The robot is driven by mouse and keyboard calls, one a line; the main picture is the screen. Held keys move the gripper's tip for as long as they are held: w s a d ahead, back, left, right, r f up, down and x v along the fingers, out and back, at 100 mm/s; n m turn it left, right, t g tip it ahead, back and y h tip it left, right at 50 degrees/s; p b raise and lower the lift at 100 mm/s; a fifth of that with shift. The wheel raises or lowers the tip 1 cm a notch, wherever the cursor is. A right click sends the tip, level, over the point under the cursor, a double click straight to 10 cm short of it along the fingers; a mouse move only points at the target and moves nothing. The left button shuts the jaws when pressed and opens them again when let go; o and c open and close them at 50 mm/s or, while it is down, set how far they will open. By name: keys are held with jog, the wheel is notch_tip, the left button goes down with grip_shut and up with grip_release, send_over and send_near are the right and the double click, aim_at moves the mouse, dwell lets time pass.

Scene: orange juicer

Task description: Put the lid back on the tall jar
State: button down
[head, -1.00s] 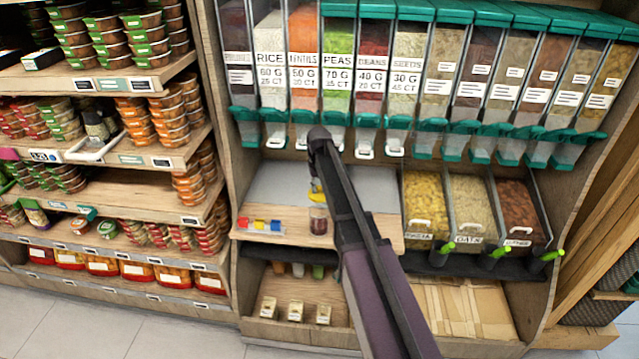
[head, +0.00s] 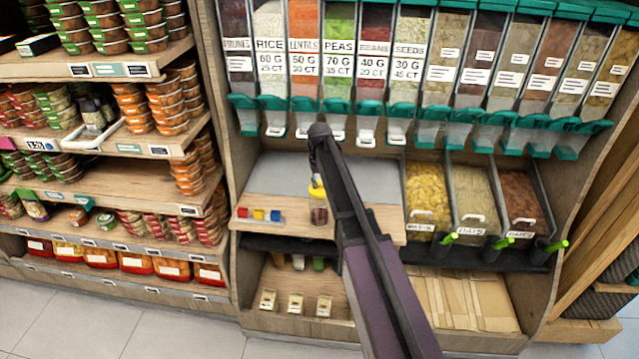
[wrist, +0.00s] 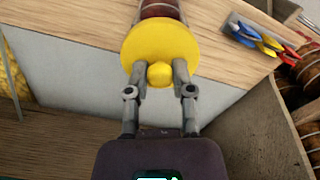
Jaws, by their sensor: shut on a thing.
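My gripper (wrist: 160,74) is shut on the round knob of the yellow lid (wrist: 148,45), with one finger on each side of the knob. The lid also shows in the head view (head: 317,189), just above the jar. The clear jar with dark red-brown contents (head: 319,214) stands on the wooden counter. In the wrist view the jar (wrist: 160,10) shows past the lid's far edge, and the lid hides most of it. I cannot tell whether the lid touches the jar's rim. My arm covers the area to the jar's right in the head view.
Small red, yellow and blue items (head: 258,214) lie on the counter left of the jar. A grey panel (head: 275,178) lies behind. Teal-fronted dispensers (head: 330,103) hang above. Open bins (head: 428,200) stand to the right, and a wooden side wall (wrist: 255,135) shows in the wrist view.

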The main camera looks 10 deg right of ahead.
jog(key=shift+f+b, duration=1.55)
jog(key=shift+f, duration=0.25)
jog(key=shift+f, duration=0.15)
dwell(1.3)
jog(key=shift+c, duration=2)
grip_release()
jog(key=o, duration=0.4)
jog(key=shift+r+p, duration=3.4)
jog(key=shift+r, duration=0.1)
